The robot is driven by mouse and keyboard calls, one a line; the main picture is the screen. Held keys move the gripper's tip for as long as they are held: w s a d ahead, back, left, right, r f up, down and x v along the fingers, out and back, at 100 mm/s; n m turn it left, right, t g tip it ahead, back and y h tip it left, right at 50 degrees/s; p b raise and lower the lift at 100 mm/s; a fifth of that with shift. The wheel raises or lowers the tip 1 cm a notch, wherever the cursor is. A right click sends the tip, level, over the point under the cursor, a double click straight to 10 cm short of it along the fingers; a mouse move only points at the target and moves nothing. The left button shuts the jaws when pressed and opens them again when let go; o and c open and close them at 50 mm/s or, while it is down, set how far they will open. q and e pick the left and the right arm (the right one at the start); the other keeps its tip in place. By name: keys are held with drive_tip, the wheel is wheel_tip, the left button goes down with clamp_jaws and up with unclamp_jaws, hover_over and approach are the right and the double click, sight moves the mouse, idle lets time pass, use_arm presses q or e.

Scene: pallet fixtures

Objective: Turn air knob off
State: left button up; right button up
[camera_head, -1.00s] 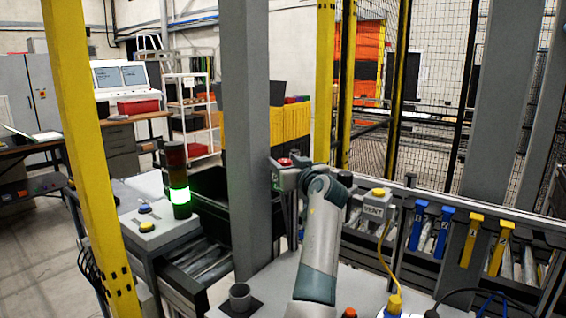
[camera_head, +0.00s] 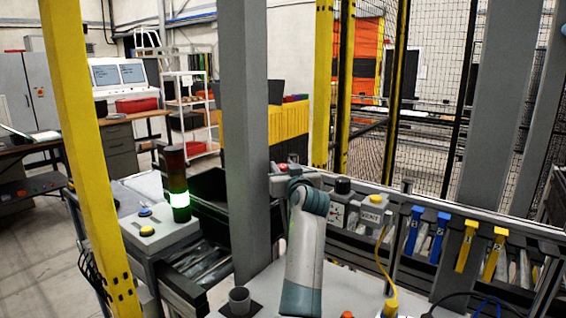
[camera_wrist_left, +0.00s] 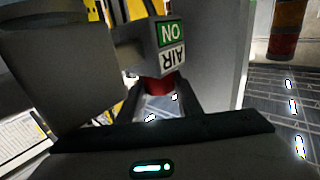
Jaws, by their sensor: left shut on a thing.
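The air box (camera_wrist_left: 168,45) shows in the left wrist view, upside down, with a green ON label and a white AIR label. Its red knob (camera_wrist_left: 158,85) sits between the fingers of my left gripper (camera_wrist_left: 157,100), which is shut on it. In the head view the red top of the knob (camera_head: 284,167) shows just behind my left wrist, beside the grey post. My arm hides the box's labels and the fingertips there. My right gripper is not in view.
A grey post (camera_head: 245,130) stands close left of my arm. To the right are a black knob (camera_head: 343,185), a yellow-button box (camera_head: 374,211) and blue and yellow tags on a rail. A lit green stack light (camera_head: 179,198) stands at left.

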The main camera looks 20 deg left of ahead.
use_arm(q)
drive_tip(key=m+h+p, duration=0.1)
drive_tip(key=p, duration=0.1)
drive_tip(key=m+t+h+p, duration=0.1)
drive_tip(key=h+p, duration=0.1)
drive_tip(key=m+t+h+p, duration=0.1)
drive_tip(key=h+p, duration=0.1)
drive_tip(key=shift+a+r+m, duration=0.15)
drive_tip(key=shift+r+m, duration=0.15)
drive_tip(key=shift+r, duration=0.05)
drive_tip(key=m+h+p, duration=0.1)
drive_tip(key=m+h, duration=0.1)
drive_tip(key=h, duration=0.1)
drive_tip(key=shift+f+t+p, duration=0.2)
drive_tip(key=shift+t+p, duration=0.1)
drive_tip(key=shift+p, duration=0.05)
drive_tip(key=shift+f+m+h, duration=0.1)
drive_tip(key=shift+m+h, duration=0.5)
drive_tip(key=shift+h, duration=0.3)
drive_tip(key=m+h+b, duration=0.2)
drive_tip(key=h, duration=0.1)
drive_tip(key=shift+f, duration=0.15)
drive_tip(key=shift+r+m+g+h+b, duration=0.2)
drive_tip(key=shift+m+g+h+b, duration=0.3)
drive_tip(key=shift+m+h+b, duration=0.6)
drive_tip(key=shift+n, duration=0.4)
drive_tip(key=shift+h, duration=0.3)
drive_tip(key=o, duration=1)
drive_tip(key=shift+o, duration=0.2)
drive_tip(key=shift+f, duration=0.1)
